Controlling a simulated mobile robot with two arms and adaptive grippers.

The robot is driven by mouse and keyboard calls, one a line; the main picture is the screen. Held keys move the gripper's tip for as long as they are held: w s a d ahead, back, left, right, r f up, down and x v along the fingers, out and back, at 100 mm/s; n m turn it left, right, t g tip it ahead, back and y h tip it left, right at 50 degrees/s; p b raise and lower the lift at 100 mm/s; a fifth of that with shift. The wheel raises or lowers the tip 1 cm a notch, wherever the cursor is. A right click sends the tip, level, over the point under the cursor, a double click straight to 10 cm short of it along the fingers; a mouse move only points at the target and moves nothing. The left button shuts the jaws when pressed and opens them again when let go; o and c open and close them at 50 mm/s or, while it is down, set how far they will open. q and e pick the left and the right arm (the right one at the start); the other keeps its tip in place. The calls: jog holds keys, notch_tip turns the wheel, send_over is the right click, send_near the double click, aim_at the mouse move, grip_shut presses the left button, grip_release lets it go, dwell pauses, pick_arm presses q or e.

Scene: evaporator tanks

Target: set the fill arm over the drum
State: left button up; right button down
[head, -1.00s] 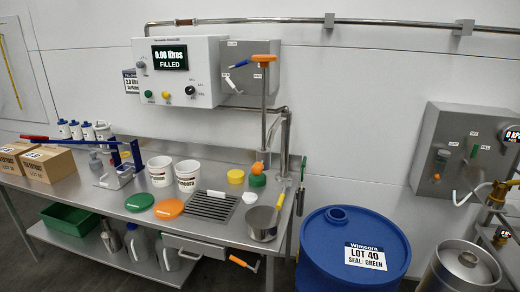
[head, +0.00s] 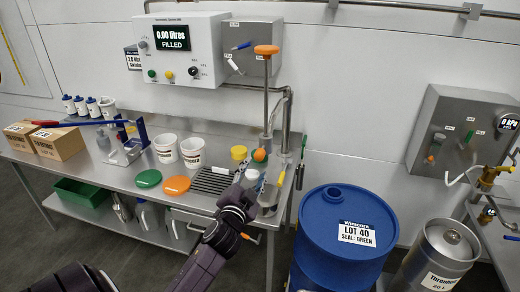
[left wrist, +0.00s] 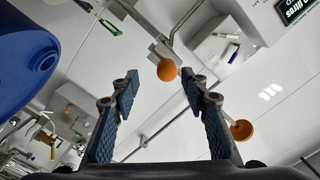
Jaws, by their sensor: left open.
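The fill arm (head: 267,98) is a steel pipe beside the control box, with an orange cap on top and an orange ball (head: 260,155) low down. My left gripper (head: 261,180) is open and empty, just in front of and below the ball. In the left wrist view the ball (left wrist: 167,70) shows between the two fingertips, apart from both. The blue drum (head: 310,230), labelled LOT 40, stands on the floor to the right of the bench. Its round bung opening (left wrist: 45,62) shows at the left of the left wrist view. My right gripper is not in view.
The steel bench (head: 120,165) holds white tubs, green and orange lids, a drain grate (head: 212,180) and cartons. My left arm hides part of the bench's right end. A steel keg (head: 440,255) and a grey panel (head: 460,130) are right of the drum.

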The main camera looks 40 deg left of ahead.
aim_at(258, 159)
pick_arm(q)
jog(key=shift+a+r, duration=0.1)
jog(key=shift+r, duration=0.65)
jog(key=shift+w+a, duration=0.1)
jog(key=shift+w, duration=0.2)
jog(key=shift+p+x, duration=0.75)
jog(key=shift+x, duration=2.85)
jog(key=shift+f, duration=0.1)
grip_shut()
